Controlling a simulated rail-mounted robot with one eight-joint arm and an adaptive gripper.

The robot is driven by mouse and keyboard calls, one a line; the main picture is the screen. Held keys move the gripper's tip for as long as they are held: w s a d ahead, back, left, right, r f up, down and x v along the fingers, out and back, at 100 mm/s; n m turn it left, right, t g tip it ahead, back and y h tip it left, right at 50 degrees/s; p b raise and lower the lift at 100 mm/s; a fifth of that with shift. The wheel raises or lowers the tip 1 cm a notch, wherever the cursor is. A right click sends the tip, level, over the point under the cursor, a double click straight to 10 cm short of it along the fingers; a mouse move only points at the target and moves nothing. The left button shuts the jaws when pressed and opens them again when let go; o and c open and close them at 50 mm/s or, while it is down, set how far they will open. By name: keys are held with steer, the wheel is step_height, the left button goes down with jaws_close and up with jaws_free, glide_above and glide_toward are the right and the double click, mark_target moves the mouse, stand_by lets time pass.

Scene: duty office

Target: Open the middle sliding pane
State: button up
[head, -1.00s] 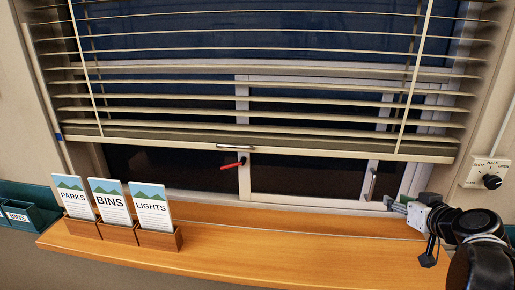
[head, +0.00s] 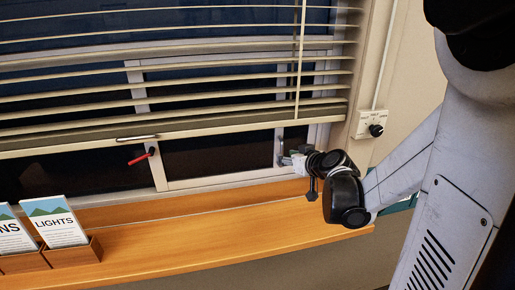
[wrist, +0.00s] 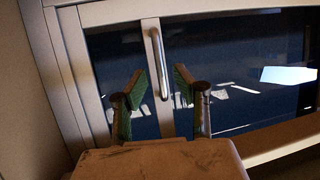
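The sliding window shows under the blind in the head view. A dark pane (head: 215,157) with a pale frame lies in its middle. In the wrist view, a vertical metal bar handle (wrist: 154,45) stands on the pale upright at that pane's edge. My gripper (wrist: 158,74) is open, one green-padded finger on each side of the handle's lower part. I cannot tell whether the pads touch it.
A lowered blind (head: 180,138) hangs over the upper window. A red lever (head: 142,156) sits on the left upright. The wooden sill (head: 200,225) is clear except for card holders (head: 70,253) at left. A dial (head: 376,130) is on the right wall.

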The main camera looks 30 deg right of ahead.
steer(key=shift+x, duration=2.15)
jaws_close()
